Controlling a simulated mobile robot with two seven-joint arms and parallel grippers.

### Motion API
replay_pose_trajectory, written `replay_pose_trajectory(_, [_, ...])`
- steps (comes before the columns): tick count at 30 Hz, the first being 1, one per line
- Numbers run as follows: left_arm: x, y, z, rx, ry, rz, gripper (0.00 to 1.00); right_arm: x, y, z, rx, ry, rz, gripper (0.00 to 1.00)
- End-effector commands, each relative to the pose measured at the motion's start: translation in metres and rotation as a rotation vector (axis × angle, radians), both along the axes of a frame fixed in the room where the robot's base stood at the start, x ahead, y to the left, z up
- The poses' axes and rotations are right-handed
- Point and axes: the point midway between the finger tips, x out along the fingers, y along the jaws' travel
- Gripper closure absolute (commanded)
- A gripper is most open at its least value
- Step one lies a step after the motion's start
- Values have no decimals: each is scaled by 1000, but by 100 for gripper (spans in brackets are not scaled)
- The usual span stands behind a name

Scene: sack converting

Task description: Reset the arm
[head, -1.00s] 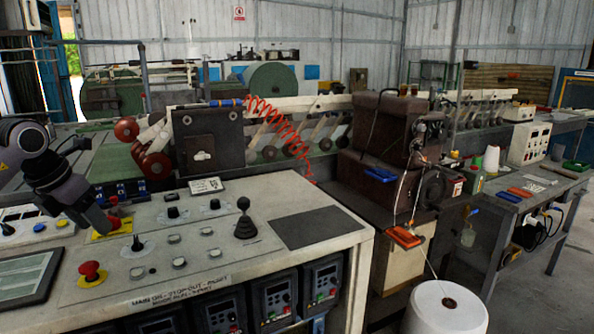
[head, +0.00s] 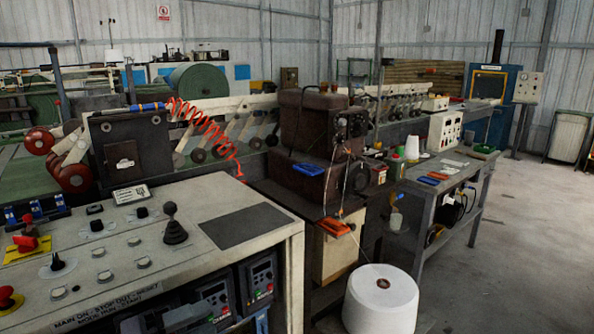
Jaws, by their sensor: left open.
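Only a small grey part of my left gripper (head: 183,317) shows at the bottom edge of the head view, in front of the control desk's lower panel. It is open, with nothing seen between its fingers. Most of it and its arm are out of the picture. My right gripper is not in view.
The control desk (head: 205,198) fills the lower left, with a red switch (head: 27,242), a red mushroom button (head: 8,298) and a black joystick (head: 173,225). A white thread cone (head: 381,303) stands right of it. The floor (head: 520,250) at right is clear.

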Motion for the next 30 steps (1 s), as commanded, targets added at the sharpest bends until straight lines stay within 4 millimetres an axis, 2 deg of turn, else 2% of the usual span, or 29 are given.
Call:
replay_pose_trajectory(1, [-6, -4, -10, -115, 77, 61, 52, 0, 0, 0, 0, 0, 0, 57])
replay_pose_trajectory(5, [-17, 2, -38, -375, 288, 244, 52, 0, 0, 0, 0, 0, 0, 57])
replay_pose_trajectory(10, [-45, 20, -99, -662, 623, 516, 52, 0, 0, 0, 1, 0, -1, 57])
replay_pose_trajectory(15, [-101, 33, -173, -881, 993, 788, 52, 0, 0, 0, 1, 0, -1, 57])
replay_pose_trajectory(18, [-138, 35, -207, -965, 1179, 915, 52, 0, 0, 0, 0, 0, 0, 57])
replay_pose_trajectory(21, [-167, 33, -229, -1017, 1314, 1002, 52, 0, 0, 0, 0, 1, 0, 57])
replay_pose_trajectory(24, [-184, 31, -240, -1045, 1390, 1048, 52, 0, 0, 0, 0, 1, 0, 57])
replay_pose_trajectory(30, [-191, 30, -244, -1054, 1419, 1065, 52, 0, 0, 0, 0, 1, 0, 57])
